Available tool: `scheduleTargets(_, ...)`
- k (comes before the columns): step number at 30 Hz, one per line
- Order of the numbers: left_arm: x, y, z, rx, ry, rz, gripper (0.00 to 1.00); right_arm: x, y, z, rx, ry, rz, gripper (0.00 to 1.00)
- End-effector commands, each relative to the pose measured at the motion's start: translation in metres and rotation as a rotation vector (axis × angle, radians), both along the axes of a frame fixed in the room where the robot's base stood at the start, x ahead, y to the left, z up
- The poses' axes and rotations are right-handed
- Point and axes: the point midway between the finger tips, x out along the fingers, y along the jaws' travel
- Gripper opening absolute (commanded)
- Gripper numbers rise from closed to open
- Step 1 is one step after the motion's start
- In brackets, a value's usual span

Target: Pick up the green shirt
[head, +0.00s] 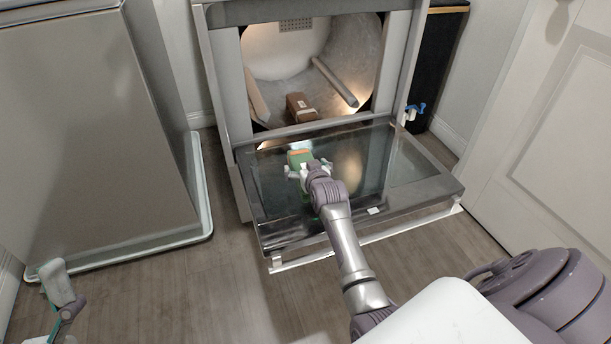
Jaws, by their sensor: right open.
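A small green item with an orange top, which I take to be the green shirt (298,157), is at the door's inner edge, by the drum opening. My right gripper (302,168) is open right at it, with light fingers on both sides of its near end. I cannot tell whether they touch it, and the gripper hides part of it. Part of my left gripper (64,288) shows at the lower left, far from the green item; its jaws are not clear.
The machine's glass door (405,160) is folded down flat beneath my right arm. A brown item (299,107) lies in the lit drum. A grey appliance (95,130) stands at left on a pale tray. A white door (545,150) is at right. Wooden floor between is clear.

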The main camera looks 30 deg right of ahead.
Motion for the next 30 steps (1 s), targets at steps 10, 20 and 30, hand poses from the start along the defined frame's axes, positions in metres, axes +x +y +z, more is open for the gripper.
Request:
scheduleTargets(10, -0.0041, 0.0007, 0.0027, -0.008, -0.027, -0.001, 0.95, 0.0016, -0.0006, -0.0005, 0.0, 0.0, 0.0, 0.95)
scheduleTargets(20, -0.004, 0.0006, 0.0025, -0.007, -0.025, -0.001, 0.95, 0.0015, -0.0005, -0.0007, 0.0, 0.0, 0.0, 0.4)
scheduleTargets(30, -0.0038, 0.0005, 0.0028, -0.007, -0.024, -0.002, 0.95, 0.0019, -0.0005, 0.0007, -0.001, -0.002, 0.0, 0.29)
